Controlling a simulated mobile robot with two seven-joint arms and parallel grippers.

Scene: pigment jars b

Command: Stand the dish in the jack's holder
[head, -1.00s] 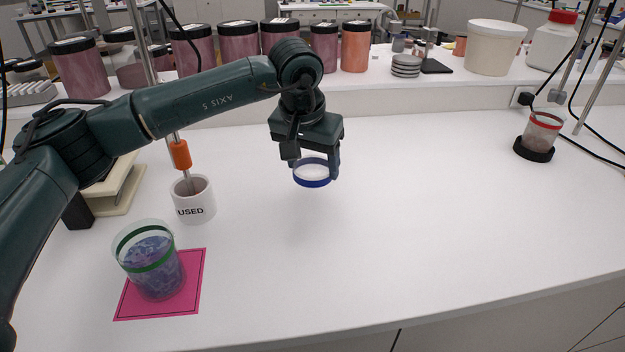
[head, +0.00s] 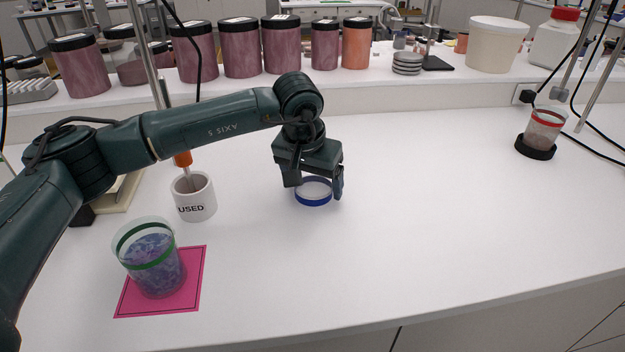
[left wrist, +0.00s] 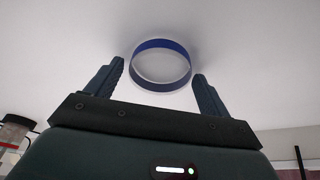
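The dish (head: 314,198) is a shallow clear ring with a blue band, on the white bench in the middle of the head view. My left gripper (head: 316,190) is over it, fingers spread on either side. In the left wrist view the dish (left wrist: 160,84) lies just beyond the open fingertips (left wrist: 158,72), with a gap on each side. A cream, plate-like stand (head: 124,192), perhaps the jack, is at the left, mostly hidden behind my left arm. I cannot make out its holder. My right gripper is not in view.
A white cup marked USED (head: 195,200) and a green-banded jar (head: 155,272) on a pink mat (head: 190,290) stand at the left. A red-banded jar (head: 542,130) sits in a black base (head: 535,149) at the right.

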